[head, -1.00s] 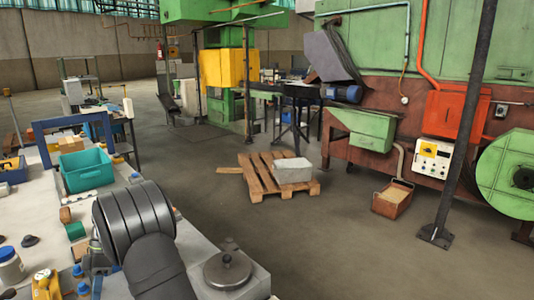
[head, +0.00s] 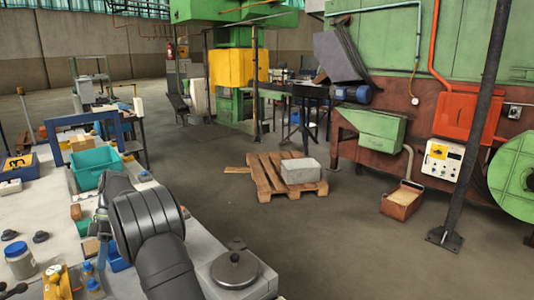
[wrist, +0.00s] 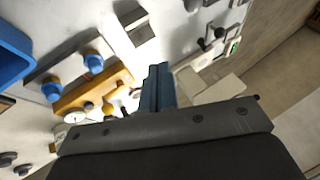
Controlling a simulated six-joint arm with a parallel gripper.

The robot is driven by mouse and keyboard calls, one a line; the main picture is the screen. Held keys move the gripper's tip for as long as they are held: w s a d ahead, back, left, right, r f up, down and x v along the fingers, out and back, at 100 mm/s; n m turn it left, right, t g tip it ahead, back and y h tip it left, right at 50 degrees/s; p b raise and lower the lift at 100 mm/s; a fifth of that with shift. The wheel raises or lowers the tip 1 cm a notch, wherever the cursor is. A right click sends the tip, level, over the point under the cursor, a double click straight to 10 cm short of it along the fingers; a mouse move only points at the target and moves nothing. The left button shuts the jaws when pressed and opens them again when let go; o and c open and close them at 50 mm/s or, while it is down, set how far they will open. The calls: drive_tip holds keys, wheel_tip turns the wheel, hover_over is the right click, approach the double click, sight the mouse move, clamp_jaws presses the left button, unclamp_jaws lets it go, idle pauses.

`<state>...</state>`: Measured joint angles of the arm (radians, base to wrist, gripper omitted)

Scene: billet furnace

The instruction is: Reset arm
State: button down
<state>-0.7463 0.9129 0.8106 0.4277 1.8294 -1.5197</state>
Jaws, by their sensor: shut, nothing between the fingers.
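My gripper (wrist: 156,88) shows in the wrist view as two blue-grey fingers pressed together, with nothing between them. It is above the white workbench. The fingertips look clear of these things, though the exact height cannot be told. In the head view my dark grey arm link fills the lower left and the fingers cannot be made out there.
A pallet (head: 263,180) with a grey block (head: 300,170) lies on the floor. Open floor surrounds it.

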drive_tip(key=s+d+f, duration=0.2)
drive_tip(key=s+f, duration=0.3)
drive_tip(key=f, duration=0.1)
drive_tip(key=w+d+m+t+y, duration=0.4)
drive_tip(key=w+d+m, duration=0.5)
drive_tip(key=m, duration=0.5)
drive_tip(key=shift+d+t+y, duration=0.35)
drive_tip(key=shift+t+y, duration=0.05)
drive_tip(key=shift+y, duration=0.7)
